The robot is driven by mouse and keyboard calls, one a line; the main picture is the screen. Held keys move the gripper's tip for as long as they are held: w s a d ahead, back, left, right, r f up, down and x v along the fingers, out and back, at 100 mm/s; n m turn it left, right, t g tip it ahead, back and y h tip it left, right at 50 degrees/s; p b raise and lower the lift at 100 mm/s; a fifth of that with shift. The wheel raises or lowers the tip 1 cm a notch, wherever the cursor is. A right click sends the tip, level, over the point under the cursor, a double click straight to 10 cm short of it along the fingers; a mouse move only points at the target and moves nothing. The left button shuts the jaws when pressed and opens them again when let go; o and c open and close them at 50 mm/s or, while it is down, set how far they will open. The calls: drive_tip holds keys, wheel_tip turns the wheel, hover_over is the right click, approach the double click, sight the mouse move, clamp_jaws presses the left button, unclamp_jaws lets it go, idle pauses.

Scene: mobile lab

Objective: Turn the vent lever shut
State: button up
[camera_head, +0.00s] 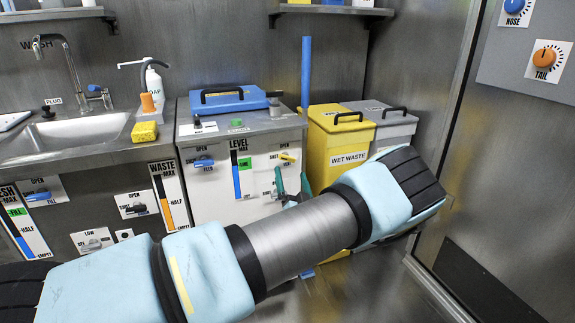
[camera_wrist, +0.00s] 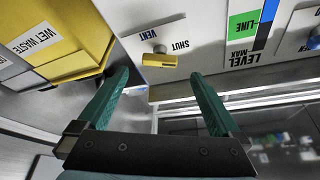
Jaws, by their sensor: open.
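The vent lever (camera_head: 287,157) is a small yellow handle on the upper right of the white tank front. In the wrist view the yellow lever (camera_wrist: 160,61) shows close up below a grey pivot, with the words VENT and SHUT beside it; that view is upside down. In the head view the handle looks roughly level. My gripper (camera_head: 292,183) is open and empty, just below the lever in the head view. In the wrist view its green fingers (camera_wrist: 158,75) stand apart on either side of the lever. I cannot tell the remaining depth; no contact shows.
A yellow wet waste bin (camera_head: 338,143) stands close to the right of the tank, with a grey bin (camera_head: 388,127) behind. A blue post (camera_head: 306,75) rises by the tank's right edge. A blue lever (camera_head: 203,162) and a level gauge (camera_head: 240,172) share the tank front.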

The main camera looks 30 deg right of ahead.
sight(288, 161)
drive_tip(key=x, duration=0.5)
drive_tip(key=shift+w+d+r, duration=0.1)
drive_tip(key=shift+w+d, duration=0.05)
drive_tip(key=shift+w, duration=0.1)
drive_tip(key=shift+c, duration=0.2)
drive_tip(key=c, duration=1.3)
drive_tip(key=shift+f+n+b, duration=0.25)
drive_tip(key=shift+n+b, duration=0.15)
drive_tip(key=shift+b, duration=0.15)
drive_tip(key=n+y+b, duration=0.1)
drive_tip(key=n+b, duration=0.1)
drive_tip(key=shift+f+n+t+y+b, duration=0.15)
drive_tip(key=shift+n+t+y+b, duration=0.15)
drive_tip(key=shift+b, duration=0.05)
drive_tip(key=n+y+b, duration=0.1)
drive_tip(key=n+b, duration=0.1)
drive_tip(key=shift+d+n, duration=0.1)
drive_tip(key=shift+n, duration=0.2)
drive_tip(key=shift+r+n+y, duration=0.3)
drive_tip(key=shift+n+y, duration=0.1)
drive_tip(key=shift+n, duration=0.3)
